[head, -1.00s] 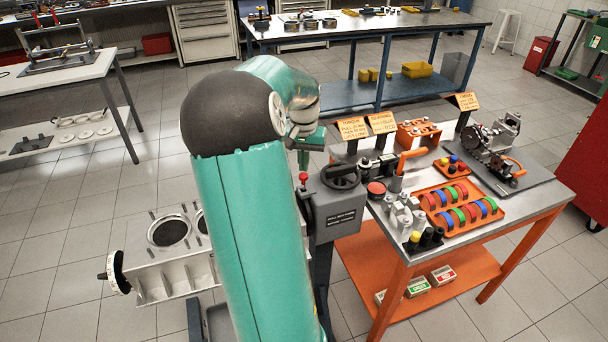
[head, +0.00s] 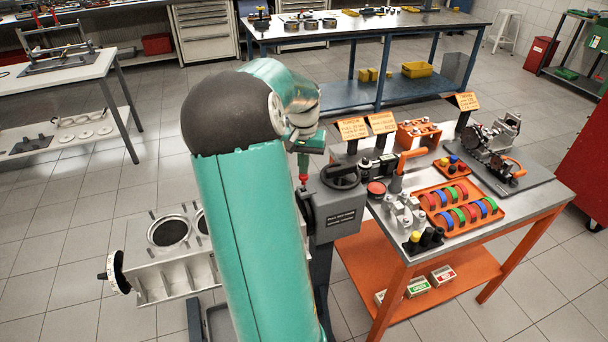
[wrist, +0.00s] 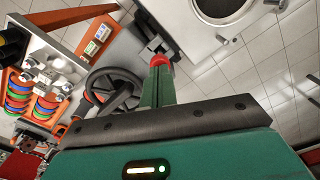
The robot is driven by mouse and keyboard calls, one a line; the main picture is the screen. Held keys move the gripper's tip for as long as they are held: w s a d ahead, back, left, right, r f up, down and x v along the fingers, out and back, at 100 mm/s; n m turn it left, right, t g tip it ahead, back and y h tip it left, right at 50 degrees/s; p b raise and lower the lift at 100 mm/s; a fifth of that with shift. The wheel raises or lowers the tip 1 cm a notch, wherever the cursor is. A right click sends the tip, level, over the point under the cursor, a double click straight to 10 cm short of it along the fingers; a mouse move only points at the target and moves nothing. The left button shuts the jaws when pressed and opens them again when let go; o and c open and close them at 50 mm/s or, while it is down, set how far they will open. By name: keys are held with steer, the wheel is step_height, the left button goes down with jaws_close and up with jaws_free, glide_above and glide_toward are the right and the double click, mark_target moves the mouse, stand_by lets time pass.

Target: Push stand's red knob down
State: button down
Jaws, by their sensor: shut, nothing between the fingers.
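The stand (head: 338,212) is a grey box with a dark handwheel on top, beside the orange table. Its red knob (head: 303,180) stands at the stand's left side, and the red also shows in the wrist view (wrist: 159,60) right at my fingertips. My gripper (head: 303,160) is shut and empty, pointing down directly above the knob. The fingers cover part of the knob, and I cannot tell whether they press on it or just meet its top.
The handwheel (wrist: 113,92) is close beside my fingers. An engine block (head: 165,255) with round bores hangs on the stand's left. The orange table (head: 400,262) at right carries trays, tools and signs. Tiled floor is open behind.

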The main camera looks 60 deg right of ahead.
steer(key=shift+f, duration=0.75)
stand_by(0.4)
steer(key=shift+r, duration=3.55)
